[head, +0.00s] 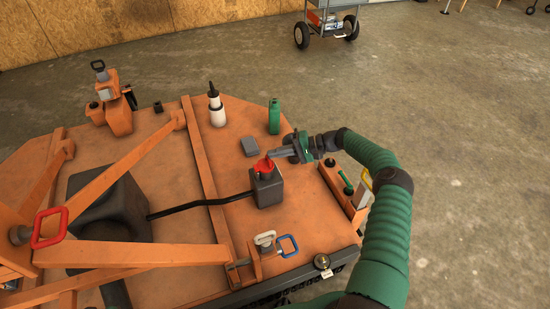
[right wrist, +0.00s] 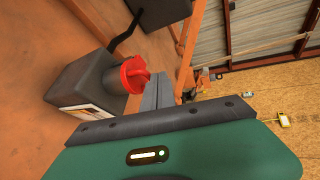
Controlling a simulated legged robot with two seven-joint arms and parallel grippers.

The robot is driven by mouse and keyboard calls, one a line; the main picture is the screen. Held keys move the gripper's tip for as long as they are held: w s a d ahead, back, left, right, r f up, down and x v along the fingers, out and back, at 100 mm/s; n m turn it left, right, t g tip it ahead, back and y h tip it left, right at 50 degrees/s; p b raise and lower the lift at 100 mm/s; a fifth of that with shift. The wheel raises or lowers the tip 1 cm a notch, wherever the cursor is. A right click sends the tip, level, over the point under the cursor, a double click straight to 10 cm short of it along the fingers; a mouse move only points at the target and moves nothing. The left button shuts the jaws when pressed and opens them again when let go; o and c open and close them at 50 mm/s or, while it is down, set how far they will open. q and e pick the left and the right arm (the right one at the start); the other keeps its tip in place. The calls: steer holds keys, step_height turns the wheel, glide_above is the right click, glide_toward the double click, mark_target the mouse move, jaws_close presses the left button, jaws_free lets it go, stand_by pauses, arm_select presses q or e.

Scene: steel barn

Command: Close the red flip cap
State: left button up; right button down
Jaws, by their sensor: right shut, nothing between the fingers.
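The red flip cap (head: 262,166) sits on top of a small dark grey canister (head: 268,187) on the orange deck. In the right wrist view the cap (right wrist: 133,76) shows as a red collar with a raised red part, on the canister (right wrist: 85,82) with a pale label. I cannot tell how far the lid stands open. My right gripper (head: 272,154) is shut and empty, its fingertips right at the cap's upper right side. Whether they touch it is unclear. The fingers (right wrist: 152,98) also show beside the cap in the wrist view. My left gripper is not in view.
A black hose (head: 200,204) runs to the canister from a large dark housing (head: 110,205). A green bottle (head: 273,116), a white bottle (head: 216,108) and a grey block (head: 249,146) stand behind. Orange beams cross the left; blue-handled (head: 288,245) hardware is in front.

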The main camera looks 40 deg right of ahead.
steer(key=shift+d+f, duration=0.2)
steer(key=shift+f, duration=0.05)
steer(key=shift+s, duration=0.1)
stand_by(0.3)
steer(key=shift+d, duration=0.1)
